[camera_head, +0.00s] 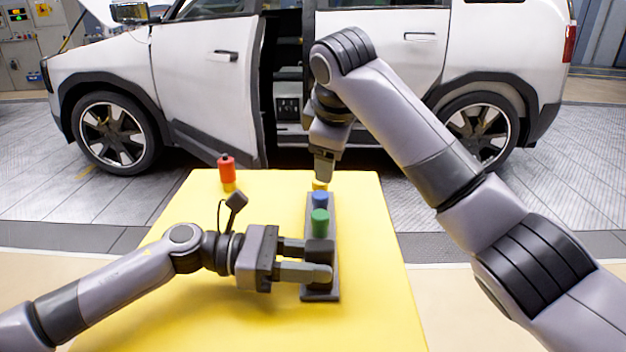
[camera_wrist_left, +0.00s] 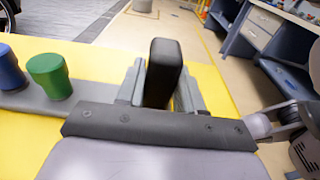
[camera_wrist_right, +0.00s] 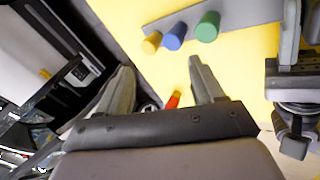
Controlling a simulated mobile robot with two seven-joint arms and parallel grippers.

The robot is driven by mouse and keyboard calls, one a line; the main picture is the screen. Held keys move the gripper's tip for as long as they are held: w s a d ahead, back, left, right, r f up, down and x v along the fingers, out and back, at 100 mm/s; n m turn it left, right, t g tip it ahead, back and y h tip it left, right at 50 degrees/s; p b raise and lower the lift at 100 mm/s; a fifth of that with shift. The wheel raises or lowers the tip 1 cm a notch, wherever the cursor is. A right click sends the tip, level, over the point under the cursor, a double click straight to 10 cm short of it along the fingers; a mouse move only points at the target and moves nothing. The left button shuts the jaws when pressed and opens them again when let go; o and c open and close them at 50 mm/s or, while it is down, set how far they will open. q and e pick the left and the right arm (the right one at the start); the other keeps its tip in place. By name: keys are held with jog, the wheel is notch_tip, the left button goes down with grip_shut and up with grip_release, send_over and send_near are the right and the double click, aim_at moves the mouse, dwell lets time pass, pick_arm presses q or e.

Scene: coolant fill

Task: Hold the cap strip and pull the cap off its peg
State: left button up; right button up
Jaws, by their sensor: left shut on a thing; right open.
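The grey cap strip (camera_head: 322,292) lies on the yellow table. It carries a green cap (camera_head: 320,222), a blue cap (camera_head: 320,200) and a yellow cap (camera_head: 320,185) in a row, with a black block (camera_wrist_left: 163,72) at its near end. My left gripper (camera_head: 318,262) is shut on the black block, one finger on each side. My right gripper (camera_head: 324,176) is open, close above the far end of the strip by the yellow cap, which it partly hides. In the right wrist view the yellow cap (camera_wrist_right: 151,43) shows beyond the spread fingers, not between them.
A red and yellow object (camera_head: 227,172) stands at the table's far left. The yellow table (camera_head: 375,300) is clear right of the strip. A white car (camera_head: 205,65) with an open side door stands behind the table.

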aim_at(320, 196)
jog(key=s+n, duration=0.1)
jog(key=n, duration=0.4)
jog(key=a+f+n+t+h, duration=0.1)
jog(key=n, duration=0.4)
jog(key=s+a+f+n+t, duration=0.1)
jog(key=n, duration=0.4)
jog(key=shift+s+a+f+n+h, duration=0.15)
jog(key=shift+s+a+n+h, duration=0.05)
jog(key=shift+s+n+h, duration=0.15)
jog(key=w+f+n, duration=0.1)
jog(key=w+f, duration=0.1)
jog(key=f, duration=0.1)
jog(key=w+f+n, duration=0.1)
jog(key=w+f, duration=0.2)
jog(key=w+f+n, duration=0.2)
jog(key=f, duration=0.1)
jog(key=shift+w+d+f+t, duration=0.15)
jog(key=shift+d+f+t, duration=0.2)
jog(key=shift+t, duration=0.05)
jog(key=c, duration=1.1)
jog(key=shift+c, duration=0.2)
